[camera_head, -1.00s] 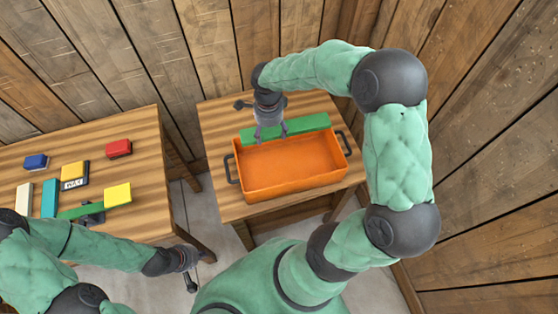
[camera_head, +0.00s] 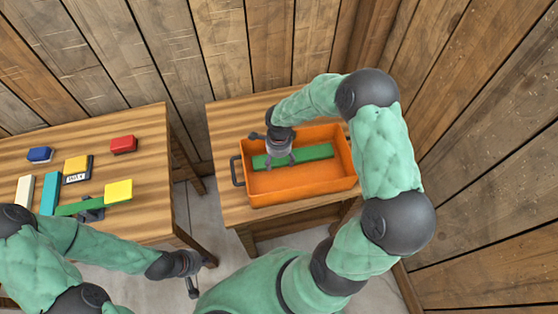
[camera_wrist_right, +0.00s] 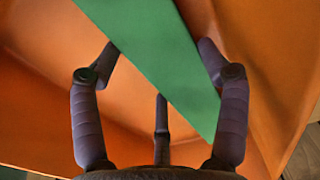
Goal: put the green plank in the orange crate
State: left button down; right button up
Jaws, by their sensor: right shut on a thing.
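The green plank (camera_head: 305,154) is within the orange crate's opening, lengthwise toward the back wall. I cannot tell whether it touches the crate floor. The orange crate (camera_head: 300,192) stands on the right table with a dark handle at its left end. My right gripper (camera_head: 279,158) is shut on the plank near its left end, from above. In the right wrist view the plank (camera_wrist_right: 160,60) runs diagonally between the fingers (camera_wrist_right: 158,62), with orange crate walls around it. My left gripper (camera_head: 192,287) hangs in front of the left table, away from the crate; its jaws are too small to judge.
The left table (camera_head: 130,165) holds a blue block (camera_head: 40,154), a red block (camera_head: 123,144), yellow blocks, a white strip, a teal strip and another green strip (camera_head: 80,208). A floor gap separates the tables. Wooden walls stand close behind and at right.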

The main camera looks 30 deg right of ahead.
jog(key=shift+f, duration=0.2)
jog(key=shift+f, duration=0.15)
jog(key=o, duration=1)
notch_tip(320, 180, up, 12)
jog(key=p, duration=0.3)
